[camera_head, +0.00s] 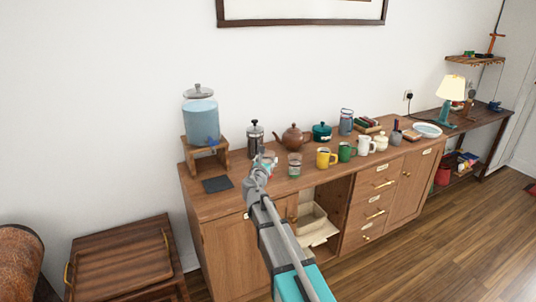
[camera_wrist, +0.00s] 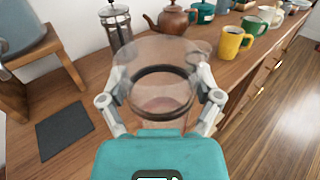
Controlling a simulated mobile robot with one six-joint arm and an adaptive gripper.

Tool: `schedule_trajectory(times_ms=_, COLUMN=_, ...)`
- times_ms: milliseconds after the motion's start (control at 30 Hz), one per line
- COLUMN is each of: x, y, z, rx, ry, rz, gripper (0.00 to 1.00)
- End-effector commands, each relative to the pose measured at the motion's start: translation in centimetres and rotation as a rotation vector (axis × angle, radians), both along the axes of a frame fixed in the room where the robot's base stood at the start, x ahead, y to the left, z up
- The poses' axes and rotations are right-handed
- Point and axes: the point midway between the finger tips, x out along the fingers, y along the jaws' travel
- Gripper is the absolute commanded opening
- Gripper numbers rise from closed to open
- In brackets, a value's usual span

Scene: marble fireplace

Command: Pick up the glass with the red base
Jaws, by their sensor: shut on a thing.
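A clear glass (camera_wrist: 160,52) stands between the two fingers of my gripper (camera_wrist: 161,92) in the wrist view, with a dark ring and a faint reddish base seen through it. The fingers are shut on its sides. In the head view my gripper (camera_head: 262,168) is at the front of the sideboard top, and the glass (camera_head: 270,158) shows partly behind it with a bit of red. I cannot tell whether the glass touches the wood. Another clear glass (camera_head: 294,166) stands just to the right.
The wooden sideboard (camera_head: 225,203) carries a French press (camera_head: 255,138), a brown teapot (camera_head: 292,138), a yellow mug (camera_head: 325,158) and a green mug (camera_head: 345,152). A water dispenser (camera_head: 200,112) on a wooden stand and a dark mat (camera_head: 217,184) are at the left.

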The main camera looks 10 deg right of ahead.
Motion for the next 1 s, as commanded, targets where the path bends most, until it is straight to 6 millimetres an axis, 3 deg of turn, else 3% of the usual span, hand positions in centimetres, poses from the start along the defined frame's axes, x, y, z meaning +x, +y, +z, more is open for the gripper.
schedule_trajectory(times_ms=100, x=-1.6, y=0.4, z=0.9, rx=0.000, ry=0.000, rz=0.000, gripper=0.23)
schedule_trajectory(times_ms=300, x=-2.6, y=0.7, z=1.2, rx=0.000, ry=0.000, rz=0.000, gripper=0.23)
schedule_trajectory(times_ms=1000, x=-2.7, y=0.8, z=1.3, rx=0.000, ry=0.000, rz=0.000, gripper=0.23)
